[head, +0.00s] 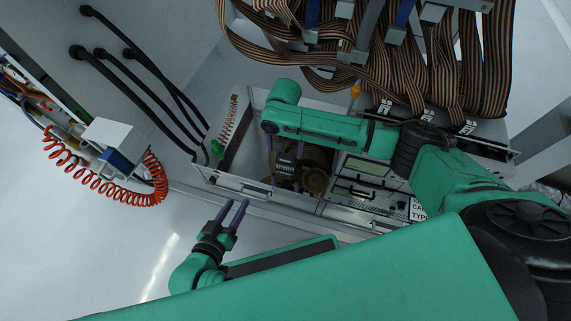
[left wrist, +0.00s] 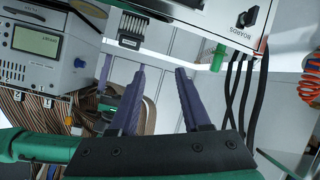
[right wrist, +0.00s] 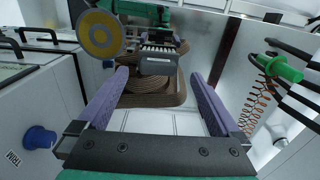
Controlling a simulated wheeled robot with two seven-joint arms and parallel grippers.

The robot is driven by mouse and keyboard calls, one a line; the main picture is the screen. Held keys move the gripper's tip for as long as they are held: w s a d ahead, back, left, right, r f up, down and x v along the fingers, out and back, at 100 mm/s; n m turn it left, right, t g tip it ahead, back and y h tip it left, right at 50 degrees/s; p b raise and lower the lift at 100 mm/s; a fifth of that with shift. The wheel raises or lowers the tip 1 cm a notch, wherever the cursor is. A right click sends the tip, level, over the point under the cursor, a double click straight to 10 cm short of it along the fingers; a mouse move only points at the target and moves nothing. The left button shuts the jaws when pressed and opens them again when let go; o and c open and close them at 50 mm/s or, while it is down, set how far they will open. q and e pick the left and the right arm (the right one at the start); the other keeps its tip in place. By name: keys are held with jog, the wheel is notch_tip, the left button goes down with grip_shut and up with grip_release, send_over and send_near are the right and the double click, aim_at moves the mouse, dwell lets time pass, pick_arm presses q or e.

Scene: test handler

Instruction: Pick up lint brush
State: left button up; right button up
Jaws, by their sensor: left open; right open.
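A grey brush-like head with a row of bristles, probably the lint brush (right wrist: 157,62), lies ahead of my right gripper (right wrist: 160,82) in the right wrist view, roughly between the lines of its fingers. My right gripper is open and empty. In the head view it reaches down into the open compartment, its purple fingers either side of the brush (head: 286,168). The brush's handle cannot be made out clearly. In the left wrist view a similar bristled piece (left wrist: 131,32) shows near the top. My left gripper (head: 233,205) is open and empty, in front of the compartment.
A brown coiled thing (right wrist: 155,92) lies behind the brush, and a yellow disc (right wrist: 100,34) beside it. The compartment's metal front wall (head: 235,184) has a handle. Ribbon cables (head: 290,45) hang above. Black hoses and a red coiled hose (head: 100,187) are at the left.

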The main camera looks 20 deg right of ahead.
aim_at(286, 157)
notch_tip(286, 157, down, 4)
jog(key=shift+r+b, duration=0.25)
jog(key=shift+b, duration=0.25)
jog(key=f+b, duration=0.1)
jog(key=f, duration=0.1)
jog(key=f+b, duration=0.1)
jog(key=shift+d+f+b, duration=0.1)
jog(key=shift+d+b, duration=0.15)
jog(key=shift+b, duration=0.1)
jog(key=shift+f+b, duration=0.5)
jog(key=shift+f, duration=0.4)
jog(key=c, duration=1.1)
pick_arm(q)
jog(key=w+f+t, duration=0.2)
jog(key=w+f, duration=0.1)
jog(key=shift+a+f, duration=0.1)
jog(key=shift+f, duration=0.15)
pick_arm(e)
jog(key=shift+r, duration=0.1)
